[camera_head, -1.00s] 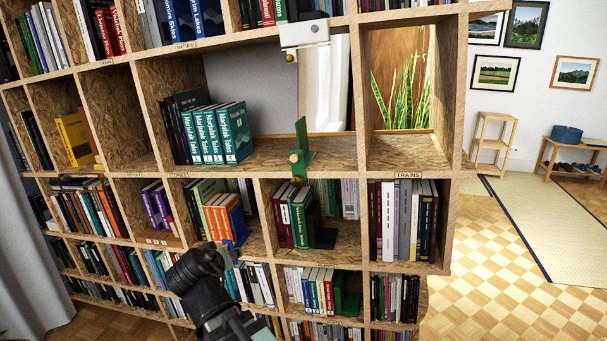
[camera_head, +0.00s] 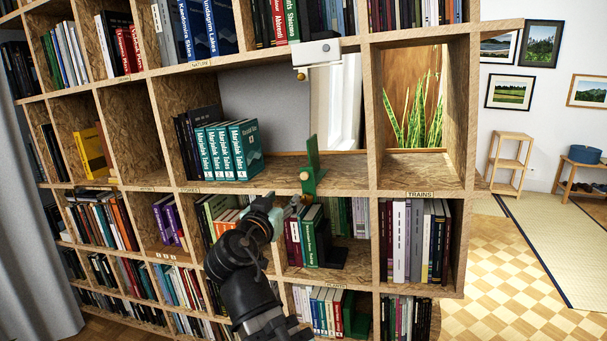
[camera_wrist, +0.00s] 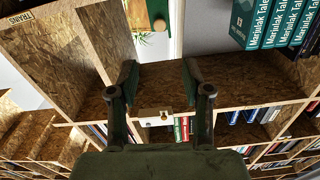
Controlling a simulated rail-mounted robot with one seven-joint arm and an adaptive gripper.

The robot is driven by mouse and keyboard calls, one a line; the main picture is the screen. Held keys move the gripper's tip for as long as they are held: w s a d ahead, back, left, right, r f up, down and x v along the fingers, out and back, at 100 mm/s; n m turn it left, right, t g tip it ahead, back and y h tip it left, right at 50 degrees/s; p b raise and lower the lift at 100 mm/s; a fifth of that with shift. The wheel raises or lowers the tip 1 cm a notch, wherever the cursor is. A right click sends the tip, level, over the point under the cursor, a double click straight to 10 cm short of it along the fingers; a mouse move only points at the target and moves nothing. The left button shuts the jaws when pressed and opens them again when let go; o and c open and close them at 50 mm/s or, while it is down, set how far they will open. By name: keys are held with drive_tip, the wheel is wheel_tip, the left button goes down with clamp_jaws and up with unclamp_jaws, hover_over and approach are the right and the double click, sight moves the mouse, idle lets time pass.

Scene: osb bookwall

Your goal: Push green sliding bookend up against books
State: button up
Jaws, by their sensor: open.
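The green sliding bookend (camera_head: 313,158) stands upright on the middle shelf, its brass knob and green bracket at the shelf's front edge. It also shows at the top of the wrist view (camera_wrist: 176,28). The teal Marjolak Tales books (camera_head: 228,150) stand left of it, with bare shelf between them and the bookend. They show at the upper right of the wrist view (camera_wrist: 285,22). My gripper (camera_head: 297,203) is below and slightly left of the bookend, in front of the lower shelf. In the wrist view its fingers (camera_wrist: 158,72) are spread with nothing between them.
A white box-like fitting with a knob (camera_head: 316,54) hangs from the shelf above the bookend. An upright divider (camera_head: 368,130) stands to its right. Below, green and dark books (camera_head: 312,236) stand close behind my gripper.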

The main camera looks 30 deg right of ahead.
drive_tip(key=p, duration=0.8)
approach(303, 177)
drive_tip(key=p+x, duration=0.1)
drive_tip(key=x, duration=0.8)
drive_tip(key=shift+d, duration=0.2)
drive_tip(key=shift+c, duration=0.3)
clamp_jaws()
